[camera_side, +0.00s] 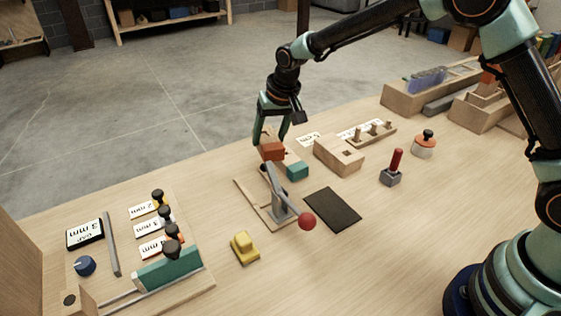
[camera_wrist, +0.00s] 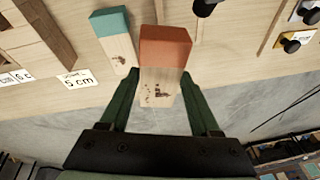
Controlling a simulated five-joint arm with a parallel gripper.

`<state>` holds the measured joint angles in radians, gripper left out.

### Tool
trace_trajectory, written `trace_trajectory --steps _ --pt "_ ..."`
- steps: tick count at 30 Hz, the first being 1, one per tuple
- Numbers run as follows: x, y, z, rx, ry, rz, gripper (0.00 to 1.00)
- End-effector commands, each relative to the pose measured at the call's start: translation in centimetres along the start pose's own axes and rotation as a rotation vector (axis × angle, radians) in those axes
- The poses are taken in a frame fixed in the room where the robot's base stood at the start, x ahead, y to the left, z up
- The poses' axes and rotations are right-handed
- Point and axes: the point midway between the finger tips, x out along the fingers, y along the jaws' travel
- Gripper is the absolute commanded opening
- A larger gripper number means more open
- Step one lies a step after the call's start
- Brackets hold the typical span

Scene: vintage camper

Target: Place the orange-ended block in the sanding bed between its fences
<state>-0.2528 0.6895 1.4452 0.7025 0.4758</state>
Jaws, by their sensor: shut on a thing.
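The orange-ended block (camera_side: 273,151) is a wooden block with an orange end. My gripper (camera_side: 271,139) is shut on it and holds it beside the lever clamp. In the wrist view the block's orange end (camera_wrist: 165,48) points away from the gripper (camera_wrist: 159,78), with its bare wood between the fingers. Whether its underside touches anything is unclear. A dark flat pad (camera_side: 332,209) lies right of the lever clamp, and a thin-edged wooden base (camera_side: 250,199) lies under the clamp. I cannot tell for sure which is the sanding bed; no pair of fences shows clearly.
A teal-ended block (camera_side: 297,170) lies close beside the held block, also in the wrist view (camera_wrist: 111,24). The lever clamp with a red ball (camera_side: 306,221) stands in front. A yellow block (camera_side: 244,248) and wooden block (camera_side: 339,156) are nearby. The front right table is clear.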

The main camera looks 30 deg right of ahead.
Motion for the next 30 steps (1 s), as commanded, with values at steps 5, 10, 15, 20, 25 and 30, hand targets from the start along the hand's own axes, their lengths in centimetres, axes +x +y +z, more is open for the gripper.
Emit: trace_trajectory --steps 5,10,15,20,25,30 --pt "3.1 -2.5 2.9 -0.118 -0.009 -0.017 0.00" --pt "3.8 -3.4 4.8 -0.217 -0.010 -0.027 0.00" --pt "5.0 -3.4 5.5 -0.240 -0.013 -0.028 0.00" --pt "6.5 -3.2 5.9 -0.239 -0.012 -0.028 0.00" --pt "6.7 -3.1 5.9 -0.238 -0.010 -0.029 0.00" --pt "6.8 -3.1 5.9 -0.237 -0.010 -0.029 0.00"
